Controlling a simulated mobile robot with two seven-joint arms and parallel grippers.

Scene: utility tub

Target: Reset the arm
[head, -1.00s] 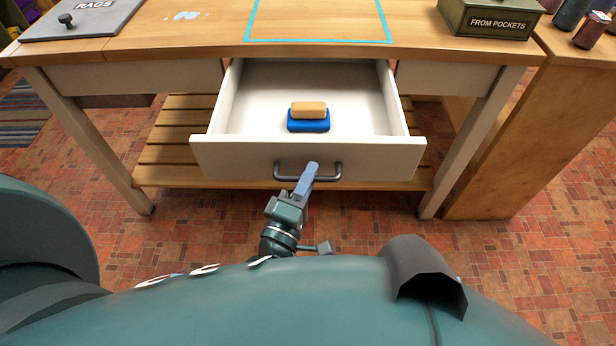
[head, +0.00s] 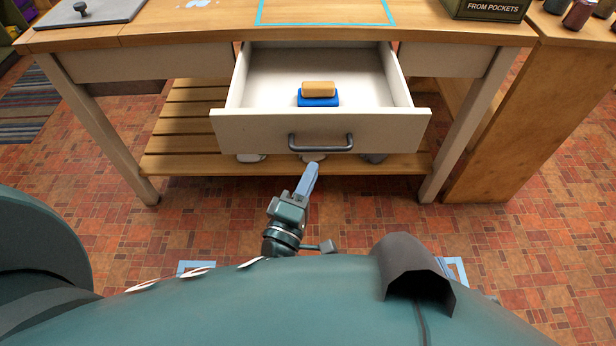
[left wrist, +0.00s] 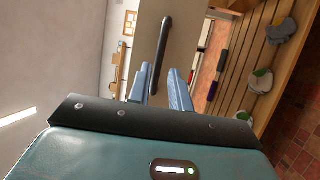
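My left gripper (head: 312,172) is just in front of and below the open drawer (head: 250,132), apart from its grey bar handle (head: 321,149). In the left wrist view, the blue fingers of the left gripper (left wrist: 159,88) stand apart with nothing held between them. The handle also shows in that view (left wrist: 161,55), beyond the fingertips. My right gripper is in neither view.
A tan block (head: 319,90) rests on a blue one (head: 318,101) in the drawer. The workbench (head: 220,36) carries a grey RAGS lid (head: 105,12) and a green FROM POCKETS box (head: 490,8). Several items lie on the slatted lower shelf (head: 185,140). Tiled floor (head: 370,205) in front looks clear.

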